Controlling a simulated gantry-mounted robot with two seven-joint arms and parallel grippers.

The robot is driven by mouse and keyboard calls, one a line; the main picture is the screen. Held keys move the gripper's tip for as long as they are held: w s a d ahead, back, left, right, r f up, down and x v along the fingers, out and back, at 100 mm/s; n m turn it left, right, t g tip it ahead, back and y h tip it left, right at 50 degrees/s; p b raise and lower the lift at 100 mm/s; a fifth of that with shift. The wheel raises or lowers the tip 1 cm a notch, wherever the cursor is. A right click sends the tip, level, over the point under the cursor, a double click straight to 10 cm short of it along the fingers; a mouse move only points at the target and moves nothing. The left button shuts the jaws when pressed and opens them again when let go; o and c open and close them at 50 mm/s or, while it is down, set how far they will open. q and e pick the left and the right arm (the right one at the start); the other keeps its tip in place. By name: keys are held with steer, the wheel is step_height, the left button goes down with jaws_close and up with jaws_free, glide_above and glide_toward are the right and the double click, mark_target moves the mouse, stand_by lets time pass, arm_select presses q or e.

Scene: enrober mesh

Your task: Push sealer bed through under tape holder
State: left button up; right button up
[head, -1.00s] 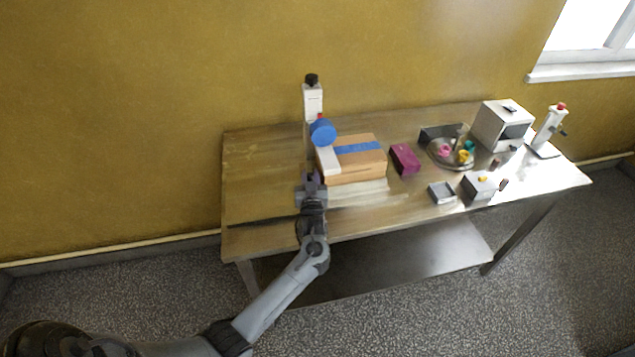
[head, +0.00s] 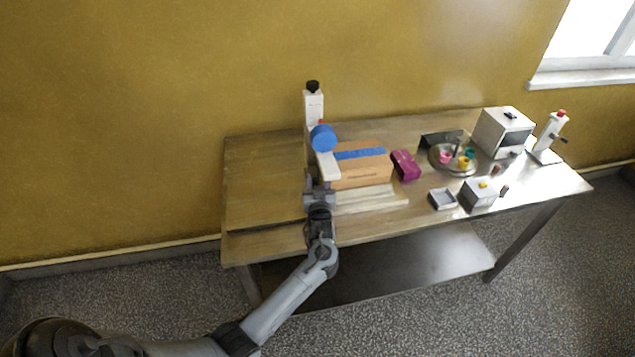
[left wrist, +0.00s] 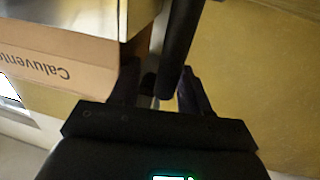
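The sealer has a white post (head: 314,106) with a black knob, a blue tape roll (head: 323,138) and a white tape holder arm (head: 328,165) reaching toward me. A pale slab, which looks like the sealer bed (head: 375,199), lies on the table below it, mostly right of the holder. A cardboard box (head: 362,174) with a blue tape strip on top stands at the bed's far side; its lettered side shows in the left wrist view (left wrist: 60,62). My left gripper (head: 318,190) is at the bed's left end, below the tape holder. In the wrist view its fingers (left wrist: 160,88) are apart, with a dark rod before them. My right gripper is not in view.
A magenta block (head: 405,165) stands against or very close to the box's right side. Farther right are a round tray (head: 440,166) with coloured pieces, a small grey tray (head: 442,200), a grey box (head: 478,193) and a white cabinet (head: 503,132). The table's left part is clear.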

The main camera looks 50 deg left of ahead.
arm_select(q)
steer(key=shift+s+d, duration=0.3)
steer(key=shift+d, duration=0.05)
steer(key=v, duration=1)
steer(key=shift+p, duration=0.4)
